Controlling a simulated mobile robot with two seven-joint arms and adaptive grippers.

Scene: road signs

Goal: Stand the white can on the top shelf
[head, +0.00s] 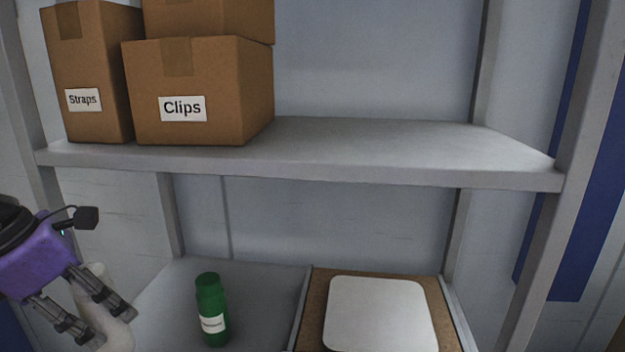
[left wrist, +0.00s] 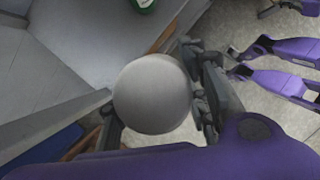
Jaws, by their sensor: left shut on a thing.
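The white can (head: 118,335) is held by my left gripper (head: 116,329) at the lower left of the head view, in front of the shelving and below the top shelf's level. The fingers cover part of it. In the left wrist view its round pale end (left wrist: 152,95) sits between the fingers of the left gripper (left wrist: 155,110). The top shelf (head: 380,150) is a grey board across the head view. My right gripper does not show clearly in either view.
Brown boxes labelled Straps (head: 95,75) and Clips (head: 200,70) fill the top shelf's left part, with another box stacked above. Its middle and right are bare. Below stand a green bottle (head: 210,300) and a brown tray (head: 312,305) with a pale square item (head: 380,315).

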